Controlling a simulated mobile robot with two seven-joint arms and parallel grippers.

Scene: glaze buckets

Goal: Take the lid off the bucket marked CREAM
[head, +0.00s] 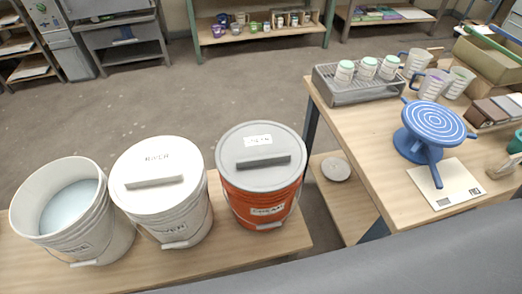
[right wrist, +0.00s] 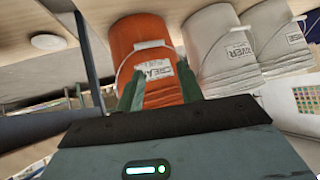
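The orange bucket (head: 262,205) with a white CREAM label stands at the right end of the bench, also in the right wrist view (right wrist: 148,40). Its grey lid (head: 262,140) is on, with a dark bar handle (head: 263,161) and a small white tag on top. In the right wrist view my right gripper (right wrist: 160,88) has its two fingers apart, pointing toward the orange bucket, with nothing held between them. The distance to the bucket is hard to tell, and its lid is not visible there. My left gripper is in neither view.
A white lidded bucket (head: 175,215) stands left of the orange one, and an open bucket (head: 95,230) of pale blue glaze is farther left. To the right, a table (head: 390,150) holds a blue banding wheel (head: 428,125), mugs and a rack (head: 345,88).

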